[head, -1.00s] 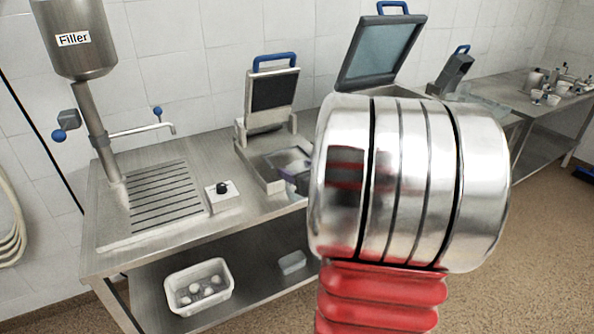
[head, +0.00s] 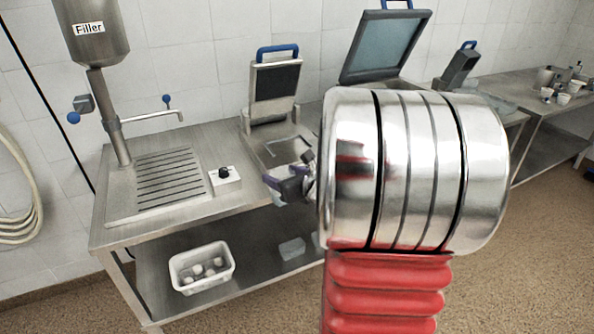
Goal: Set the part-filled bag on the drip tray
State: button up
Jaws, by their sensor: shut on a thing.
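The drip tray (head: 170,179) is a slotted metal plate on the left of the steel bench, under the filler spout; nothing lies on its slats. My gripper (head: 279,187), with purple-grey fingers, is at the bench's front edge, right of the tray and in front of the open sealer. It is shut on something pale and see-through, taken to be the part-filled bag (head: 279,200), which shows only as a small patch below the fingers. My large silver arm link hides part of the gripper's right side. How full the bag is cannot be told.
The filler (head: 92,32) and its spout (head: 152,115) stand over the tray. A small box with a black knob (head: 224,178) is between tray and gripper. The open sealer (head: 275,90) is behind the gripper. A white bin (head: 202,268) sits on the lower shelf.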

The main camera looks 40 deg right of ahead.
jog(key=w+a+f+n+y, duration=0.2)
jog(key=a, duration=0.8)
jog(key=w+a+f+n+y, duration=0.1)
jog(key=w+a+f+y, duration=0.1)
jog(key=a, duration=0.9)
jog(key=w+a+f+n+y, duration=0.2)
jog(key=w+a+f, duration=0.1)
jog(key=a, duration=0.8)
jog(key=shift+f+n+y, duration=0.3)
jog(key=shift+f, duration=0.2)
